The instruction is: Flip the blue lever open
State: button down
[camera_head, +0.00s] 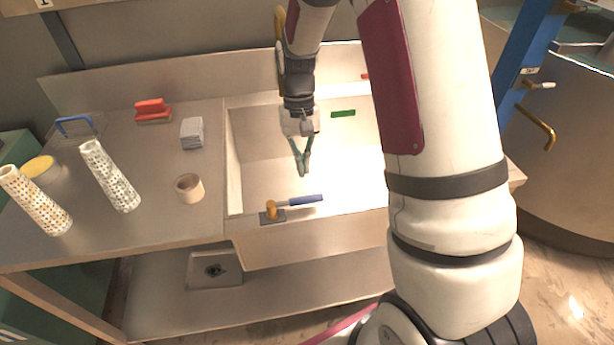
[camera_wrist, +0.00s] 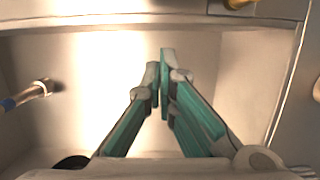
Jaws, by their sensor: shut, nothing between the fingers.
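The blue lever (camera_head: 306,200) sits on the front rim of the sink. Its blue handle points right from a brass pivot (camera_head: 271,209) on a dark base plate.
The metal sink (camera_head: 255,130) has raised walls, with a green block (camera_head: 343,113) inside. On the counter to the left stand two perforated cylinders (camera_head: 109,176), a tan ring (camera_head: 189,188), a grey block (camera_head: 192,133) and a red-handled brush (camera_head: 152,111).

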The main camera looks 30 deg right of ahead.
aim_at(295, 205)
jog(key=shift+s+a+f+p, duration=0.15)
jog(key=shift+s+a+p, duration=0.05)
jog(key=shift+s, duration=0.45)
jog(key=shift+s+a+f+p, duration=0.15)
jog(key=shift+s+f, duration=0.05)
jog(key=shift+s, duration=0.4)
jog(key=shift+s+a+f+p, duration=0.15)
jog(key=shift+s+a+p, duration=0.05)
jog(key=shift+s, duration=0.45)
jog(key=shift+s, duration=0.1)
jog(key=shift+s+m, duration=0.25)
jog(key=shift+m, duration=0.15)
